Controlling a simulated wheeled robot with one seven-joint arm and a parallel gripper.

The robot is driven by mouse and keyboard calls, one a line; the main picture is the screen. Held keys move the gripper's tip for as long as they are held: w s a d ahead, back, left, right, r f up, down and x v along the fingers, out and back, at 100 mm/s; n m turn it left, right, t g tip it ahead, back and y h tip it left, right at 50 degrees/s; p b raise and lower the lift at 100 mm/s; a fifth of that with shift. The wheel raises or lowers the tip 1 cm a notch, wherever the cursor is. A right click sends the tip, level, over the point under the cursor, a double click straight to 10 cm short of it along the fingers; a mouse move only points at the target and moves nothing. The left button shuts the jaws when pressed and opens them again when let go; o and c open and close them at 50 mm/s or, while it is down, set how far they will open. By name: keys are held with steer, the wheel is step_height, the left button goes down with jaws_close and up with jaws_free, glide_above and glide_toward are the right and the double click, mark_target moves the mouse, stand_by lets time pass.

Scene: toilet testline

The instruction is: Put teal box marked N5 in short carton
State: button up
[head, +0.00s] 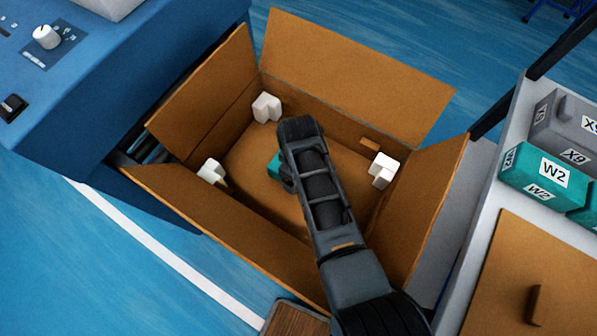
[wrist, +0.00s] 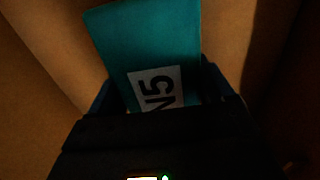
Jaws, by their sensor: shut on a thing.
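The teal box marked N5 (wrist: 145,42) fills the upper middle of the wrist view, its white label showing between the fingers. My gripper (wrist: 165,95) is shut on it. In the head view only a small teal patch of the box (head: 274,166) shows beside my gripper (head: 285,180); my arm hides the rest. The open brown carton (head: 350,75) has its flaps spread outward. The gripper and box are inside its walls, over the floor. I cannot tell whether the box touches the floor.
White corner pieces (head: 266,107) sit inside the carton. A blue machine (head: 95,85) stands at left. At right, a pale shelf (head: 478,215) holds a teal W2 box (head: 545,172), a grey X9 box (head: 565,125) and a brown panel (head: 530,280).

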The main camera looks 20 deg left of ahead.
steer(key=shift+r, duration=0.1)
steer(key=o, duration=1.1)
steer(key=shift+o, duration=0.2)
step_height(320, 180, up, 12)
steer(key=p, duration=0.1)
